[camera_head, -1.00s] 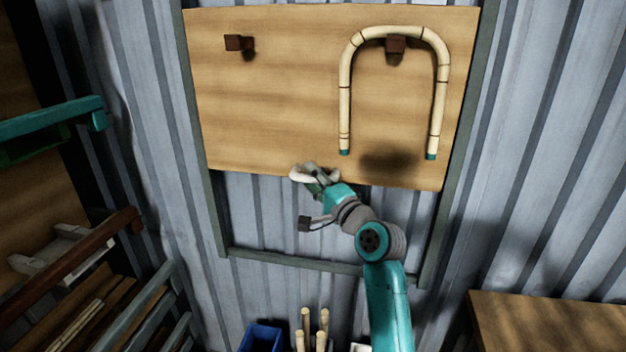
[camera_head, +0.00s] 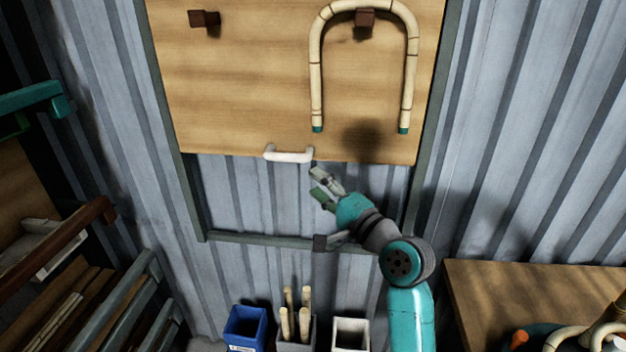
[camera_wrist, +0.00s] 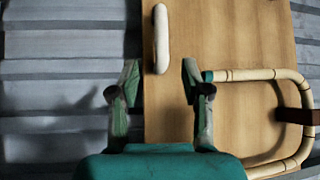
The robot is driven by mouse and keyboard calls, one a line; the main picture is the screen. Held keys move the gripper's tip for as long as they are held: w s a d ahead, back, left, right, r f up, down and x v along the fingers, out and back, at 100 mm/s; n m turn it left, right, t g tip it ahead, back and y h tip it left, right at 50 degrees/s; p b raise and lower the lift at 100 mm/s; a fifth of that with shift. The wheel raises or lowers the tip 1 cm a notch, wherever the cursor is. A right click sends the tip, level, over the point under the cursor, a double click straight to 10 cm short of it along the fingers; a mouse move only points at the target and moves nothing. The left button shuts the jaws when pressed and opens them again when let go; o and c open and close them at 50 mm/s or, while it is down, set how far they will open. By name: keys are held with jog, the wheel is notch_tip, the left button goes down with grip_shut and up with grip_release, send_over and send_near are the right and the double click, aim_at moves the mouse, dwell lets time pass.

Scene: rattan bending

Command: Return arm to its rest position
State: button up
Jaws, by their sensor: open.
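My gripper (camera_head: 322,187) is open and empty, just below the wooden board (camera_head: 250,85) and apart from it. It sits below and to the right of the white handle (camera_head: 290,156) at the board's lower edge. In the wrist view, the two fingers of my gripper (camera_wrist: 160,84) are spread apart, and the white handle (camera_wrist: 161,38) shows ahead of them with clear space around it. A bent rattan piece (camera_head: 316,75) in an upside-down U hangs over a dark peg (camera_head: 365,18) on the board. It also shows at the right of the wrist view (camera_wrist: 250,74).
A second peg (camera_head: 204,19) at the upper left is bare. Below are a blue bin (camera_head: 245,328), a bin with several rattan sticks (camera_head: 290,318) and a white bin (camera_head: 351,334). A wooden table (camera_head: 530,285) stands at the right, a slatted rack (camera_head: 90,310) at the left.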

jog(key=s+d+f+t+h, duration=0.1)
jog(key=s+d+f+h, duration=0.4)
jog(key=f, duration=0.7)
jog(key=s+d+f+t+h, duration=0.1)
jog(key=s+d+f+h, duration=0.1)
jog(key=s+d+f, duration=0.7)
jog(key=s+d+f+n+h, duration=0.1)
jog(key=s+d+f+h, duration=0.1)
jog(key=s+f, duration=0.4)
jog(key=s+d+f+h, duration=0.2)
jog(key=s+f, duration=0.2)
jog(key=s, duration=0.5)
jog(key=s+d+r+n, duration=0.1)
jog(key=s+n, duration=0.1)
jog(key=s, duration=0.6)
jog(key=s+d+r+n+h, duration=0.1)
jog(key=s+n, duration=0.1)
jog(key=s, duration=0.6)
jog(key=s+d+r+n+g+h, duration=0.1)
jog(key=s+d+r+n, duration=0.1)
jog(key=s, duration=0.7)
jog(key=shift+n, duration=0.4)
jog(key=shift+r, duration=0.1)
